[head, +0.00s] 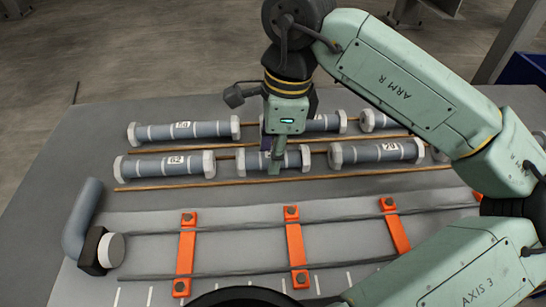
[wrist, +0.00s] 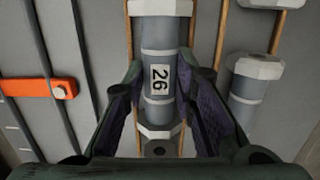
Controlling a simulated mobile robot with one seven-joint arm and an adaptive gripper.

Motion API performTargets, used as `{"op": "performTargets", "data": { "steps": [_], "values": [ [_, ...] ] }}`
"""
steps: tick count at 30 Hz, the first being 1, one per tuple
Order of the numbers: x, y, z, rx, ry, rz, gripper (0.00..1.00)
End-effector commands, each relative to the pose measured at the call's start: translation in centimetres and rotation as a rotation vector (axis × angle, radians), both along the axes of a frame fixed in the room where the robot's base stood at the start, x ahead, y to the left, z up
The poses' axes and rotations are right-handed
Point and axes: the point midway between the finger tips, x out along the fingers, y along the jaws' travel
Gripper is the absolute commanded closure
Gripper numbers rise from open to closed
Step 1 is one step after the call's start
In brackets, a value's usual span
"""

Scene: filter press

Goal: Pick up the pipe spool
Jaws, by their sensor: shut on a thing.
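A grey pipe spool (wrist: 158,110) with pale end flanges and a label reading 26 lies between my gripper's fingers in the wrist view. In the head view this pipe spool (head: 295,159) is the middle one of the front row, partly covered by my gripper. My gripper (head: 274,163) points down at it and is shut on its body; in the wrist view the fingers of my gripper (wrist: 160,92) stand on either side of it. The spool looks level with its neighbours, and I cannot tell whether it is clear of its support.
Similar spools lie beside it, one at left (head: 168,165) and one at right (head: 376,152); a second row lies behind. Thin wooden rails (head: 185,186) run along the rows. Orange brackets (head: 296,250) and dark rods lie in front. A grey pipe elbow (head: 82,220) stands at left.

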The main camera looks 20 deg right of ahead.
Motion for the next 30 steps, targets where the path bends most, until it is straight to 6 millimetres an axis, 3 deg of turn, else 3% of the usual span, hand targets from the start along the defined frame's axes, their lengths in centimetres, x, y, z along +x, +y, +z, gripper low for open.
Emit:
{"op": "performTargets", "data": {
  "steps": [3, 16, 24, 30],
  "values": [
    [0.0, 0.0, 0.0, 0.0, 0.0, 0.0, 1.0],
    [0.0, 0.0, 0.5, 0.0, -0.001, 0.0, 1.0],
    [0.1, 0.1, 3.7, -0.001, -0.003, 0.001, 1.0],
    [-4.6, 0.2, 3.7, -0.001, -0.003, -0.001, 1.0]
  ]
}}
